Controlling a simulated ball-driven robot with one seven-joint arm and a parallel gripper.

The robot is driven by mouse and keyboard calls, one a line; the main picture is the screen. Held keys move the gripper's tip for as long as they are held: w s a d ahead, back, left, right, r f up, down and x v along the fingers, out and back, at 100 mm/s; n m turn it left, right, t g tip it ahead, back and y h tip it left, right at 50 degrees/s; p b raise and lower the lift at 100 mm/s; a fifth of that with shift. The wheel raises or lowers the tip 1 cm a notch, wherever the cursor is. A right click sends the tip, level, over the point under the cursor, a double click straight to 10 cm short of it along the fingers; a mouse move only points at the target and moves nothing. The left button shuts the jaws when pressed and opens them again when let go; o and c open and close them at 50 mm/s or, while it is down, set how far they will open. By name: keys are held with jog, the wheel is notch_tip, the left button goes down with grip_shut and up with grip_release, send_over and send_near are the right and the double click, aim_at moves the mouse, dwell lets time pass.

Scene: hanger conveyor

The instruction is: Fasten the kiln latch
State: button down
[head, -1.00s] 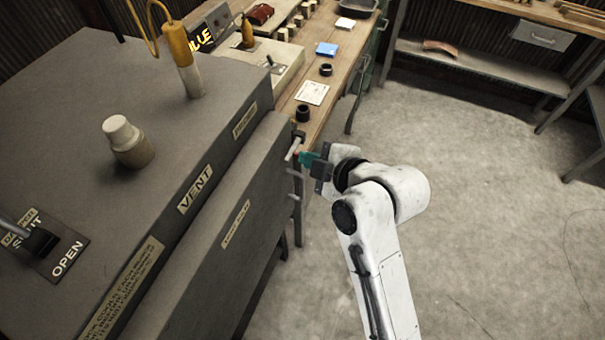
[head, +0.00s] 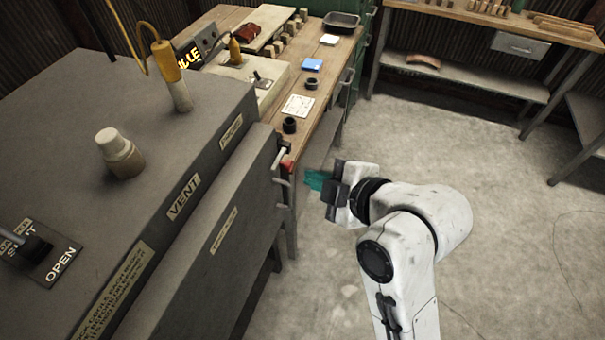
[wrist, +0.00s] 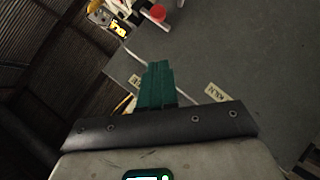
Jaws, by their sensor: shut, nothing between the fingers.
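The grey kiln (head: 90,120) fills the left of the head view, with its door slab (head: 222,240) along its right side. The door looks close against the body, but I cannot tell whether it is flush. The latch is a pale lever with a red end (head: 287,166) at the door's far top corner; it also shows in the wrist view (wrist: 158,13). A pale handle (head: 283,183) sits just below it. My gripper (head: 313,180), with teal fingers, is shut and empty, to the right of the latch and apart from it. The fingers also show in the wrist view (wrist: 157,82).
A wooden workbench (head: 318,110) runs behind the kiln with a black ring (head: 289,125), a blue block (head: 312,65) and a switch box (head: 258,85). A shelf bench (head: 470,80) stands at the back. The concrete floor (head: 510,210) on the right is clear.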

jog(key=shift+v, duration=1.1)
jog(key=shift+a, duration=0.1)
jog(key=s+d+f+m+g+h, duration=0.25)
jog(key=s+d+f+m, duration=0.2)
jog(key=d+f, duration=0.25)
jog(key=s+d+f+m+g+h, duration=0.1)
jog(key=s+d+f+m+h, duration=0.25)
jog(key=d+f+m, duration=0.35)
jog(key=s+d+f+m+g, duration=0.1)
jog(key=s+d+f+m, duration=0.2)
jog(key=s, duration=0.2)
jog(key=s+d+f+m+g+h, duration=0.1)
jog(key=s+d+f+m+g, duration=0.1)
jog(key=s, duration=0.4)
jog(key=s+d+f+m+g+h, duration=0.1)
jog(key=s+d+f+m, duration=0.2)
jog(key=s+d+m, duration=0.1)
jog(key=shift+s+d+f, duration=0.35)
jog(key=shift+s, duration=0.35)
